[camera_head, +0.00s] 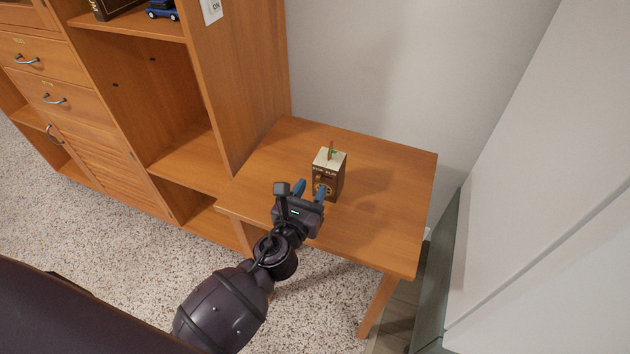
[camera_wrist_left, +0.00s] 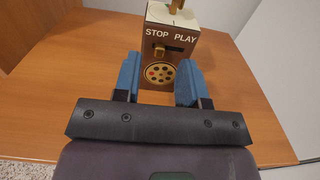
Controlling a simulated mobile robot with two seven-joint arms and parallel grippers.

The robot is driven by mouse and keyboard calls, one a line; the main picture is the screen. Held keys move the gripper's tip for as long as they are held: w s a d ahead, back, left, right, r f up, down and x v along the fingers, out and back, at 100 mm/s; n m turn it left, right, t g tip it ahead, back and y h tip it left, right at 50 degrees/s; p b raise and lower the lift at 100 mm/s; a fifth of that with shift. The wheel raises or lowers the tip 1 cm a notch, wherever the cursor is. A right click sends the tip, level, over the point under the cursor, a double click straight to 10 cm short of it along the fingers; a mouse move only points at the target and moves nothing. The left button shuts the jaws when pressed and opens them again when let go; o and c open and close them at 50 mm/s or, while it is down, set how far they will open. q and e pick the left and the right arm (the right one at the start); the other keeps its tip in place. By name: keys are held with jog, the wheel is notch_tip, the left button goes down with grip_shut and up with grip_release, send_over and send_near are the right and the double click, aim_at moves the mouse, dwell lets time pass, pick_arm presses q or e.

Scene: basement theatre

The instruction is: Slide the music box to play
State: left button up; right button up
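The music box (camera_head: 329,172) is a small brown box with a cream top and a gold piece on it, standing upright on a wooden side table (camera_head: 390,185). In the left wrist view, its front (camera_wrist_left: 170,45) shows the words STOP and PLAY, a dark slot with a brass slider knob (camera_wrist_left: 159,50) at the STOP end, and a round gold grille below. My left gripper (camera_head: 312,188) is open in front of the box. Its blue fingers (camera_wrist_left: 160,80) stand apart, either side of the grille, below the slider; contact cannot be told. My right gripper does not show.
A wooden cabinet (camera_head: 240,80) with drawers and open shelves stands left of the table. A blue toy car (camera_head: 162,9) is on its shelf. A light wall is behind, and a white panel (camera_head: 550,190) is at right. The tabletop around the box is clear.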

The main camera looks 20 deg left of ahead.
aim_at(319, 177)
pick_arm(q)
jog(key=shift+w, duration=1.45)
grip_shut()
jog(key=shift+d, duration=0.15)
